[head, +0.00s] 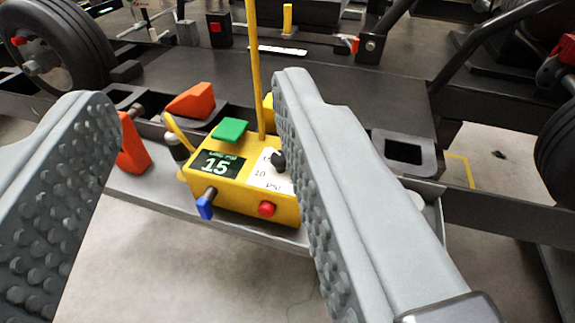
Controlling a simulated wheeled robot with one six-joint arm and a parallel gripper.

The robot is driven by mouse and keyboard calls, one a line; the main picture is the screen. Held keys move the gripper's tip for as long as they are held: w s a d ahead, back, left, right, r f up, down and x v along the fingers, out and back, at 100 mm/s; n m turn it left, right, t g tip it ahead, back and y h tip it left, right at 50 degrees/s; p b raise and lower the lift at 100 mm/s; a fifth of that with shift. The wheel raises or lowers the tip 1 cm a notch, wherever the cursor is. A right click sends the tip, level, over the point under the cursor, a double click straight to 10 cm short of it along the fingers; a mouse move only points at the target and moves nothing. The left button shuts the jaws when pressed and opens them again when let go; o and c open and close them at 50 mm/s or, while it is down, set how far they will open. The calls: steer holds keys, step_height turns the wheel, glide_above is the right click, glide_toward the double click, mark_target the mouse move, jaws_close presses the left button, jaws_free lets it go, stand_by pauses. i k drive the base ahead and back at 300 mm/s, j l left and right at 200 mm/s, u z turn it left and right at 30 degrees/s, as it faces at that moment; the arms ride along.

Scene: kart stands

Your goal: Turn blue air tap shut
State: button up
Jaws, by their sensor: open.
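The blue air tap (205,204) is a small blue lever on a short metal stub. It sticks out of the lower left front of a yellow box (236,201) with a dark display reading 15. The lever hangs slightly tilted, close to upright in the picture. My gripper (190,120) is open, with one studded grey finger at the left and one at the right. The box and tap show in the gap between the fingers, farther away, and nothing is held. The right finger hides the right end of the box.
The box carries a green button (230,130), a red knob (267,209), a black knob (278,160) and a tall yellow rod (254,70). Orange wedges (192,101) lie behind and left. A kart frame and tyre (58,45) stand behind. The floor in front is clear.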

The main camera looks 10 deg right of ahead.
mark_target(203, 204)
steer(key=j+u, duration=0.1)
steer(key=k+j, duration=0.35)
steer(key=k+j+u, duration=0.1)
steer(key=k+j, duration=0.25)
steer(key=j, duration=0.2)
